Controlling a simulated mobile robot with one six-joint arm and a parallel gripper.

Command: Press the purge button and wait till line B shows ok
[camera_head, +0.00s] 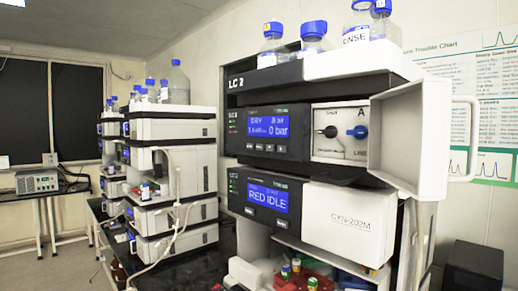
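The LC 2 stack stands in the middle and right of the head view. Its upper module has a blue display (266,125) that reads "DRY" and "0 bar"; the rest is too small to read surely. A row of small buttons (267,148) sits under this display. Their labels are too small to read, so I cannot tell which is purge. Beside them an open compartment (341,117) marked "A" shows a black knob (331,131) and a blue knob (358,131). My gripper is not in view.
A white door (410,138) of the compartment stands swung out to the right. Blue-capped bottles (313,39) stand on top. Another stack (172,165) is at left. Open floor (68,268) shows at far left.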

